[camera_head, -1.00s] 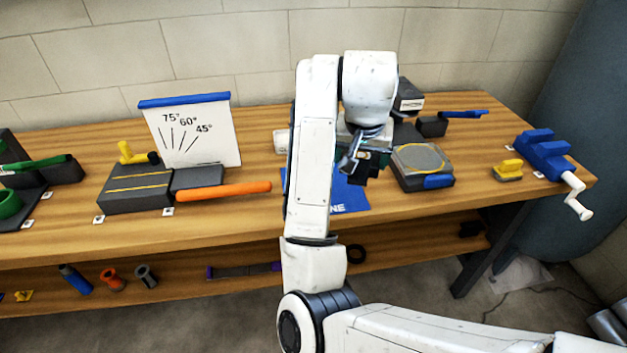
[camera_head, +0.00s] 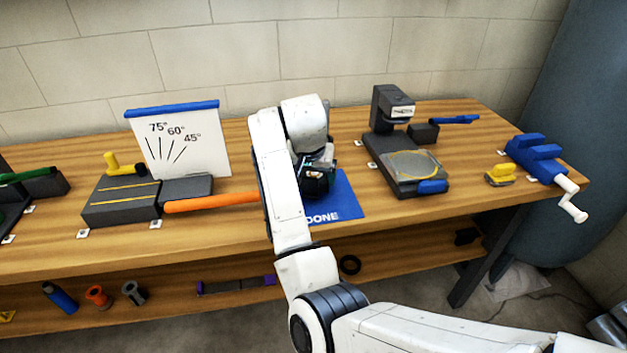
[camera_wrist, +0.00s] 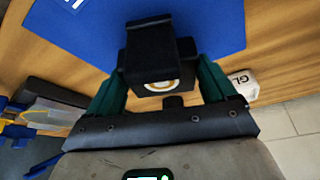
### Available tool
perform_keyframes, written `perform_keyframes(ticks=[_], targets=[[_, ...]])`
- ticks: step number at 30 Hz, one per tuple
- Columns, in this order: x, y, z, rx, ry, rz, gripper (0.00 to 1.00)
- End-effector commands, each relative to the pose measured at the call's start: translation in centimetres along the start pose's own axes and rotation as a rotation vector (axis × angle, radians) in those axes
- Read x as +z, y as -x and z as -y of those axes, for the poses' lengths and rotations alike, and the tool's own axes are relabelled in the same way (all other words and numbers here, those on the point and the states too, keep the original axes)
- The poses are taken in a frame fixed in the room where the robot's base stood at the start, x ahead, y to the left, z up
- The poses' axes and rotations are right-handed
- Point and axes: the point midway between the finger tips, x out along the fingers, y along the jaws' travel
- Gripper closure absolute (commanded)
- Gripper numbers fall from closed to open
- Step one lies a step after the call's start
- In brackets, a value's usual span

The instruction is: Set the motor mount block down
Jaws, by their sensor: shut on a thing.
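The motor mount block (camera_wrist: 151,50) is dark, nearly black, with a pale ring on the face turned to the wrist camera. My gripper (camera_wrist: 160,85) has its two green fingers on either side of it, shut on it. In the head view my gripper (camera_head: 318,180) is over the blue mat (camera_head: 345,200) marked "DONE", with the block mostly hidden by the wrist. In the wrist view the blue mat (camera_wrist: 215,25) lies behind the block. I cannot tell whether the block touches the mat.
A dark stand with a flat plate (camera_head: 413,165) is right of the mat. A blue vise (camera_head: 537,158) and yellow brush-like item (camera_head: 499,174) are farther right. A white angle board (camera_head: 180,140), grey block (camera_head: 120,200) and orange bar (camera_head: 212,203) are left. The mat's right part is clear.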

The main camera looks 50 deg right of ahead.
Motion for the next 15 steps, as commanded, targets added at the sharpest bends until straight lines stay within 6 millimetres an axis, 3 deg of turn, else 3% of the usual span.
perform_keyframes(ticks=[4, 15], targets=[[0.7, -1.6, 0.0, 0.001, 0.001, -0.001, 0.67], [0.9, -2.0, 0.0, 0.000, 0.000, -0.001, 0.67]])
